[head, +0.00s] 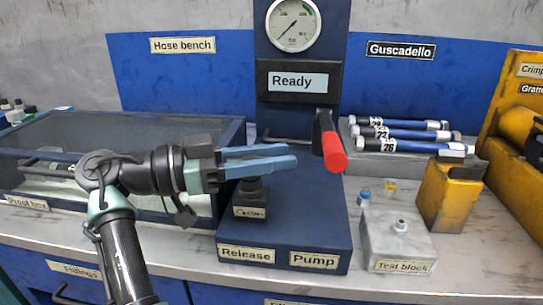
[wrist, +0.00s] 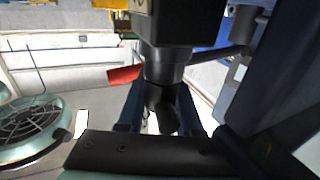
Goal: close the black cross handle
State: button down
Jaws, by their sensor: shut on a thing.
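The black cross handle (head: 251,190) stands on the dark blue pump unit, above the "Release" label (head: 246,254). My gripper (head: 272,160) reaches in from the left with its blue fingers level over the handle. The fingers cover the handle's top in the head view. In the wrist view my gripper (wrist: 163,95) has one finger on each side of a dark round part of the handle (wrist: 163,72), shut on it. The handle's cross arms and its turn angle cannot be made out.
A red-tipped pump lever (head: 333,152) stands right of my gripper. A gauge (head: 293,24) and a "Ready" display (head: 292,81) are behind. A clear proof box (head: 100,135) lies under my arm. Hoses (head: 400,133), a test block (head: 398,241) and a yellow holder (head: 448,198) are at right.

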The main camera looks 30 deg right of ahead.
jog(key=shift+d, duration=0.1)
jog(key=c, duration=0.6)
grip_release()
jog(key=p+v, duration=0.1)
jog(key=v, duration=1.2)
